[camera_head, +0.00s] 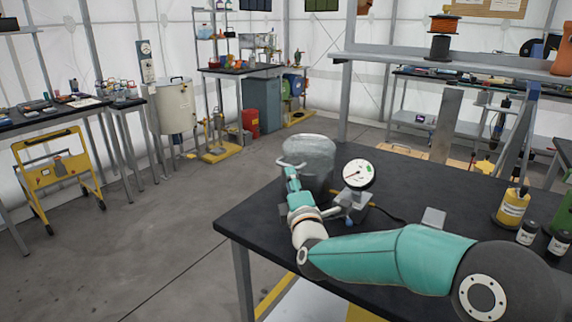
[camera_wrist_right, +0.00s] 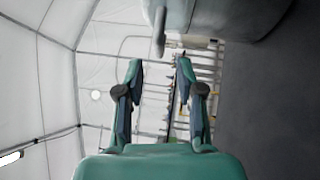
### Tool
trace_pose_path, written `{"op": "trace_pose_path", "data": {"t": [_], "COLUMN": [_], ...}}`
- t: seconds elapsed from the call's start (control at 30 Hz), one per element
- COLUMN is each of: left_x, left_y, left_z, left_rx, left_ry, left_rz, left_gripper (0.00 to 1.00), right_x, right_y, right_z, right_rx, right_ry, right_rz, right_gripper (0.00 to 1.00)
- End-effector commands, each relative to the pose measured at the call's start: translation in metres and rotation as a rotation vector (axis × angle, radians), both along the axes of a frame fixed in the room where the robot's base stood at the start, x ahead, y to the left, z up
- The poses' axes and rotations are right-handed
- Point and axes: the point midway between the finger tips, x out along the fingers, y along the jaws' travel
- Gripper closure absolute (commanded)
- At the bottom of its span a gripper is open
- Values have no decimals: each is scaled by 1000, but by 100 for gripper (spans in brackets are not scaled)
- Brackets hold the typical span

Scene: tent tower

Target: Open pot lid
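A grey metal pot (camera_head: 320,176) stands on the black table, near its far left corner. Its pale, domed lid (camera_head: 309,144) appears to sit on top. My right gripper (camera_head: 290,167) is at the pot's left side, close to a pale handle. In the right wrist view, the fingers (camera_wrist_right: 160,66) are apart with nothing between them. There the pot (camera_wrist_right: 222,14) fills the upper right, and its handle (camera_wrist_right: 160,32) is just beyond the fingertips. In the head view, the fingertips overlap the handle, so contact cannot be told there. My left gripper is not in view.
A round dial gauge (camera_head: 358,174) stands right of the pot, close to my right forearm.

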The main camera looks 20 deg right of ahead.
Motion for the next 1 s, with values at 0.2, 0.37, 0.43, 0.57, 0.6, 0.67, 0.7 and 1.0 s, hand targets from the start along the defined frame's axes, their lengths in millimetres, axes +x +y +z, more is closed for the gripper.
{"op": "trace_pose_path", "data": {"t": [0.2,0.37,0.43,0.57,0.6,0.67,0.7,1.0], "left_x": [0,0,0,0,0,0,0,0], "left_y": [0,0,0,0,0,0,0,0], "left_z": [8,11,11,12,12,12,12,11], "left_rx": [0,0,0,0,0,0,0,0], "left_ry": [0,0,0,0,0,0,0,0], "left_rz": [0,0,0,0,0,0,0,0], "left_gripper": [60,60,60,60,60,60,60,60], "right_x": [40,58,63,68,69,69,69,69], "right_y": [-4,-6,-6,-7,-7,-7,-7,-6], "right_z": [5,8,8,8,8,8,8,8], "right_rx": [-1,0,0,0,0,0,0,0], "right_ry": [0,0,0,0,0,1,1,0], "right_rz": [1,2,1,2,2,3,3,3], "right_gripper": [63,63,63,63,63,63,63,89]}}
